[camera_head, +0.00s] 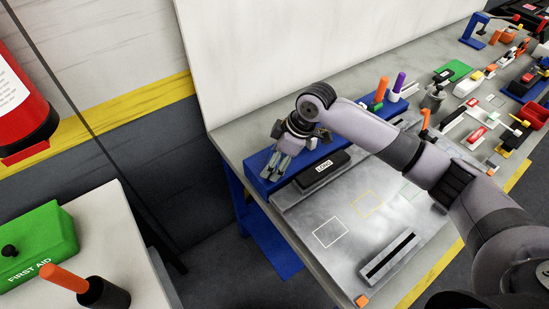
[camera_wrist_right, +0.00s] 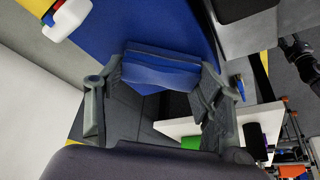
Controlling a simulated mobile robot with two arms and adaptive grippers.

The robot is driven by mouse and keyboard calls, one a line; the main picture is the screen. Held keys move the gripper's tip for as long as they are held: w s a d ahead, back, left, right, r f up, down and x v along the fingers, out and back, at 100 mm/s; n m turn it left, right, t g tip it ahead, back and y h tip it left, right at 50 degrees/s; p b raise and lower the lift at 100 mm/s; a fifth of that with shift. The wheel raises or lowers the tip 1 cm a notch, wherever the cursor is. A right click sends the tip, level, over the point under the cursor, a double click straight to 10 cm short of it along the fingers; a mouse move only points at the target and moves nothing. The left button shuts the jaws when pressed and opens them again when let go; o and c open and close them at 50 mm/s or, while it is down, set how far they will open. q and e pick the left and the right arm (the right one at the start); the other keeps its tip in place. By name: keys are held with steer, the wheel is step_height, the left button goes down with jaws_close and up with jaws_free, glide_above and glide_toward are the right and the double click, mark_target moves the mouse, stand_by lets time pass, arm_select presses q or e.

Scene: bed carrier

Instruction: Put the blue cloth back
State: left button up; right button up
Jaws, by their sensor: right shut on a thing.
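My right gripper (camera_head: 277,166) is over the left end of a long blue tray or strip (camera_head: 262,186) at the back of the workbench. In the right wrist view, its fingers (camera_wrist_right: 160,88) are closed on a folded blue cloth (camera_wrist_right: 160,68), which lies across between the fingertips. The cloth is close to the blue surface (camera_wrist_right: 165,20); I cannot tell whether they touch. In the head view the gripper and the matching blue hide the cloth. My left gripper is not in view.
A black block labelled LOAD (camera_head: 322,169) lies just right of my gripper. Orange and purple-handled tools (camera_head: 381,90) stand farther along the strip. Outlined squares (camera_head: 330,232) mark free bench surface. A first aid box (camera_head: 38,240) is on the left table.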

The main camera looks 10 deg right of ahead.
steer(key=shift+f, duration=0.1)
steer(key=o, duration=1)
steer(key=b+v, duration=0.1)
steer(key=v, duration=1.1)
steer(key=shift+b, duration=0.35)
